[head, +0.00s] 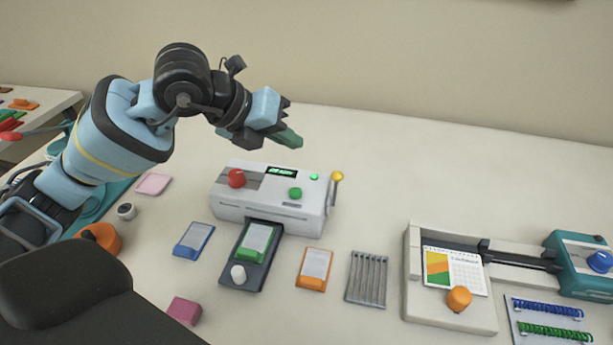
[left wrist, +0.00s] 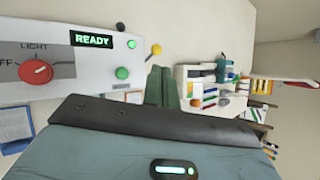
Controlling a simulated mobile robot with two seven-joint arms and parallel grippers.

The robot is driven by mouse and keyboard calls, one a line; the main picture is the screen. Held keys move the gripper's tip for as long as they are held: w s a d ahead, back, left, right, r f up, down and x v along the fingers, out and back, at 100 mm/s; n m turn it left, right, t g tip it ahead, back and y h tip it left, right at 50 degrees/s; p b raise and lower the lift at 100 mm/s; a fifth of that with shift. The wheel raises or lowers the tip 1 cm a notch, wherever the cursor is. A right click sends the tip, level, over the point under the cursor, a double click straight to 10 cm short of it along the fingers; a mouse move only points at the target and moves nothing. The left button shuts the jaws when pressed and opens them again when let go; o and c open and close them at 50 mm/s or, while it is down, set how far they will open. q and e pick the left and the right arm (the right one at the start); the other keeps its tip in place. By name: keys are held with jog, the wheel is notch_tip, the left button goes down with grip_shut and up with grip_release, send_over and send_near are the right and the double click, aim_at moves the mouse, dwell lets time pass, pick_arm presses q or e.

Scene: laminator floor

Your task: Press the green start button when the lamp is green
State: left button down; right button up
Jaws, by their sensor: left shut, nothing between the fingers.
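The white laminator (head: 262,205) stands on the table. Its round green start button (head: 295,193) is on the top right, and also shows in the left wrist view (left wrist: 122,72). The small lamp (head: 314,177) glows green; it is also green in the left wrist view (left wrist: 120,27). The display (left wrist: 91,40) reads READY. A red dial (head: 236,178) marked LIGHT and OFF is at the left of the panel. My left gripper (head: 290,138) is shut and empty, above and behind the laminator, apart from the button. My right gripper is not in view.
A yellow-knobbed lever (head: 337,176) stands at the laminator's right end. A dark tray (head: 232,278) with a green pouch juts from its front. Blue (head: 193,240) and orange (head: 314,268) card holders flank it. A trimmer (head: 445,312) stands at right. The table behind is clear.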

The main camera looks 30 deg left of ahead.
aim_at(290, 194)
pick_arm(q)
jog(key=shift+s, duration=0.15)
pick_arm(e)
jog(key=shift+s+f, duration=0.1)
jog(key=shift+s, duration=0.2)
